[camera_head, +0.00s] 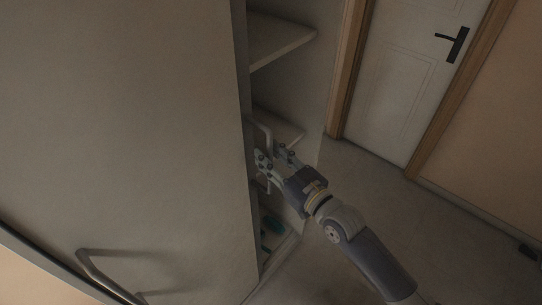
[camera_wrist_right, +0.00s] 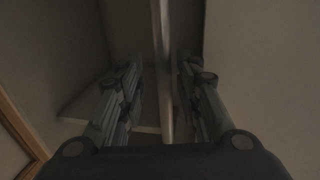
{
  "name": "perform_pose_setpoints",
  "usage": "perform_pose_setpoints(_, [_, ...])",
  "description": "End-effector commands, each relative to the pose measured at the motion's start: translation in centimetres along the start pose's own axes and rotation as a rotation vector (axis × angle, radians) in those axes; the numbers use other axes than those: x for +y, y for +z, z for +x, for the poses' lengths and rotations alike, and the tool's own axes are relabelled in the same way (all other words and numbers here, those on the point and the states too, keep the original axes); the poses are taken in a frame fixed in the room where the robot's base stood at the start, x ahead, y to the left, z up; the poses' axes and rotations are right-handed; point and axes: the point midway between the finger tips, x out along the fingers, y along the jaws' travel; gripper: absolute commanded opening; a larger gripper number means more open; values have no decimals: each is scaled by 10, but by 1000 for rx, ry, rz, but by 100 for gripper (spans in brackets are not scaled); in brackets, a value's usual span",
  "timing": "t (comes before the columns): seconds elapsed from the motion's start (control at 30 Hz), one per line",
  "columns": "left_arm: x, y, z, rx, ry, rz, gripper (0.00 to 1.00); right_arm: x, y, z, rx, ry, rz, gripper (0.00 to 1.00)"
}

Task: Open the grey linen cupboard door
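The grey linen cupboard fills the left of the head view. A broad grey door panel (camera_head: 130,120) faces me, and to its right the cupboard stands open, showing pale shelves (camera_head: 285,42). A bar handle (camera_head: 262,128) shows at the panel's right edge. My right gripper (camera_head: 272,165) is at this edge, just below the upper part of the handle. In the right wrist view its fingers (camera_wrist_right: 160,85) are spread, with an upright pale bar or edge (camera_wrist_right: 163,60) between them. Gaps seem to show on both sides. My left gripper is not in view.
Another bar handle (camera_head: 105,275) is at the lower left of the head view. Small teal items (camera_head: 272,225) lie low inside the cupboard. A white room door (camera_head: 405,75) with wooden frame stands at the back right. Floor (camera_head: 390,190) between is clear.

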Motion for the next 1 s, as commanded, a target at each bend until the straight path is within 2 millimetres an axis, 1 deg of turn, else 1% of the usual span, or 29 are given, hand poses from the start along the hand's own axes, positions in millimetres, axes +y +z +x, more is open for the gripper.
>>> perform_pose_setpoints(0.13, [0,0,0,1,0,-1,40,0,-1,-1,2,0,1,31])
perform_pose_setpoints(0.23, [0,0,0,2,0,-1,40,0,0,-9,1,0,1,31])
perform_pose_setpoints(0.37, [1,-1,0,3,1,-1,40,0,1,-32,-1,0,0,31])
perform_pose_setpoints(0.6, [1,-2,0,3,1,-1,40,0,1,-84,-3,0,0,31])
perform_pose_setpoints(0.7, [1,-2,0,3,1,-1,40,0,0,-102,-1,0,-1,31])
perform_pose_setpoints(0.83, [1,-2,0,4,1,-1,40,1,1,-116,-1,1,1,31])
perform_pose_setpoints(1.0, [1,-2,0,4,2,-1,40,1,0,-122,2,1,0,31])
